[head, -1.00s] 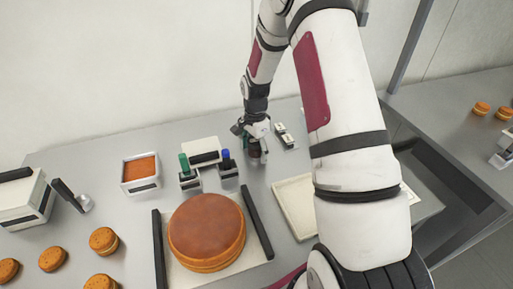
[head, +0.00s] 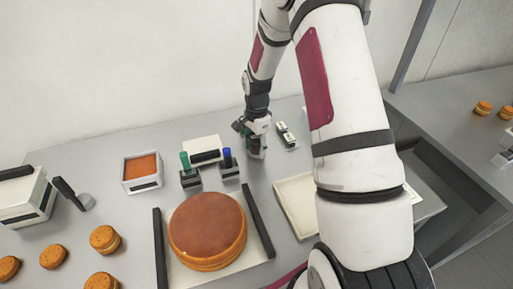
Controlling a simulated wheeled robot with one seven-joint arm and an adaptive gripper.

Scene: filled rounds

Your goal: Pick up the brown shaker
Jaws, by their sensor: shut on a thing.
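My gripper (head: 256,151) points down at the back of the grey table, to the right of the blue-topped holder. It is shut on a small dark thing between its fingers, which I take to be the brown shaker. The fingers hide most of it, and its colour is hard to make out. I cannot tell whether its base touches the table.
A green-topped marker (head: 185,161) and a blue-topped one (head: 227,157) stand in dark holders close on the left. A box of orange filling (head: 141,184), a large round cake (head: 207,231) and an empty cream tray (head: 291,196) are nearby. Small black-and-white blocks (head: 287,136) lie just right.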

